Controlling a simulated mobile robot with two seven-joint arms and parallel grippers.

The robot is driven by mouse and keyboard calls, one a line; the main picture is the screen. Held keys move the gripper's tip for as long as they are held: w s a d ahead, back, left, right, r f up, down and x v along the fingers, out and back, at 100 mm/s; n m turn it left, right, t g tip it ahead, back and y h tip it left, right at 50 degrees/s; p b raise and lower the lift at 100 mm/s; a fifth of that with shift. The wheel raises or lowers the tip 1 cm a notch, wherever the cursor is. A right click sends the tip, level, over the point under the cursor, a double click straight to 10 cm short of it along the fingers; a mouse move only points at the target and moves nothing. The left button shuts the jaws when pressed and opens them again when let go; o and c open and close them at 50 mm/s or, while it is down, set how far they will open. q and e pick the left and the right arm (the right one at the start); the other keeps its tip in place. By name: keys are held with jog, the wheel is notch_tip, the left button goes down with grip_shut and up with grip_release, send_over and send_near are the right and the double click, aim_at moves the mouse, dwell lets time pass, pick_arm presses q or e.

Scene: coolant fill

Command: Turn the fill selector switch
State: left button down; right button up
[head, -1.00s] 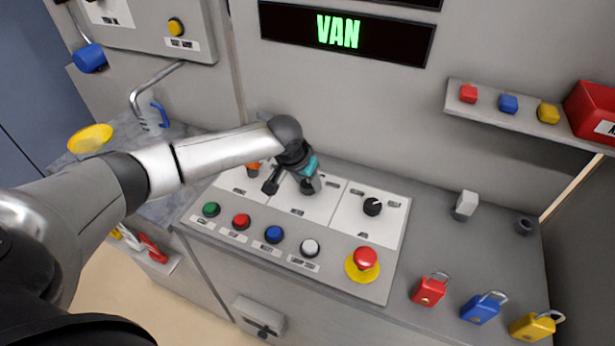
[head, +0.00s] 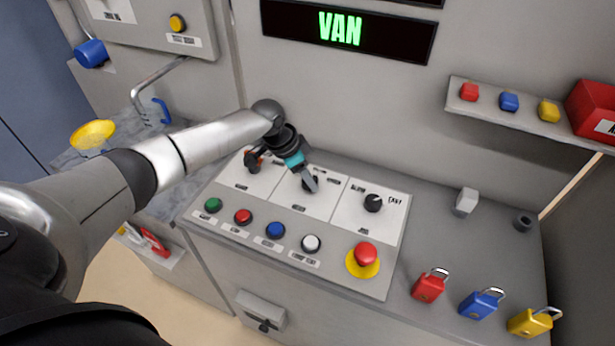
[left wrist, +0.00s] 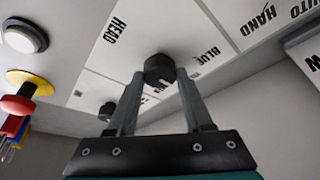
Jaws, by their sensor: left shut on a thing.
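A panel (head: 335,195) with three white plates lies on the sloping console. My left gripper (head: 308,184) is over the middle plate. In the left wrist view its two fingers (left wrist: 160,88) stand on either side of a black round selector knob (left wrist: 159,68) and are shut on it. The plate around this knob carries the words HEAD and BLUE; another word is partly hidden. In the head view the gripper mostly hides this knob. Another black knob (head: 373,203) is on the right plate, clear of the gripper. My right gripper is not in view.
Below the plates are green, red, blue and white buttons (head: 311,243) and a red mushroom button (head: 366,254) on yellow. Red, blue and yellow padlocks (head: 481,304) lie at the right. A display (head: 345,30) reads VAN. A shelf (head: 505,117) juts out upper right.

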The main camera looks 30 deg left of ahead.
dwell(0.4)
pick_arm(q)
jog(key=shift+c, duration=1.5)
grip_release()
jog(key=p+v, duration=0.1)
jog(key=v, duration=1.4)
